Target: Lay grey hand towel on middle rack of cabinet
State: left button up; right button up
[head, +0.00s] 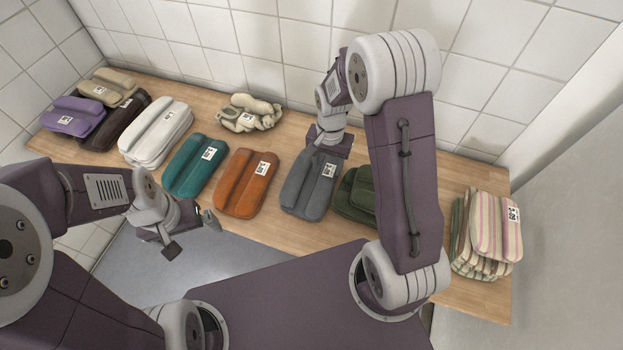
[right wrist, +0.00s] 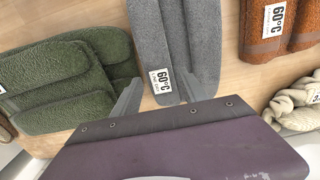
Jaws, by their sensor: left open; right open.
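The grey hand towel (head: 308,190) lies folded on the wooden counter, with a white 60°C tag. It also shows in the right wrist view (right wrist: 200,45). My right gripper (right wrist: 161,95) is open at the towel's far end. In the right wrist view one finger is by the towel's edge on the green towel's side, and the other overlaps the grey cloth. I cannot tell whether they touch it. In the head view my right gripper hides that end. My left gripper (head: 190,236) is open and empty, in front of the counter's near edge. No cabinet rack is recognisable.
A dark green towel (head: 356,195) lies close beside the grey one; an orange towel (head: 246,183) and a teal towel (head: 195,167) lie to its left. A crumpled cream cloth (head: 249,113) is behind. A striped stack (head: 486,234) stands right. The tiled wall (head: 290,60) bounds the back.

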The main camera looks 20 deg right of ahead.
aim_at(327, 176)
jog(key=f, duration=0.4)
jog(key=shift+s+b, duration=0.3)
jog(key=shift+b, duration=0.05)
jog(key=shift+w+f, duration=0.15)
jog(key=shift+f, duration=0.3)
jog(key=c, duration=0.7)
grip_shut()
jog(key=shift+r, duration=0.1)
notch_tip(327, 176, up, 5)
jog(key=shift+f+p, duration=0.2)
jog(key=shift+p, duration=0.2)
jog(key=s+a+r, duration=0.2)
jog(key=s+r, duration=0.4)
jog(key=s, duration=0.5)
jog(key=shift+s+a+r+p, duration=0.15)
jog(key=shift+s+a+p, duration=0.1)
jog(key=shift+p, duration=0.2)
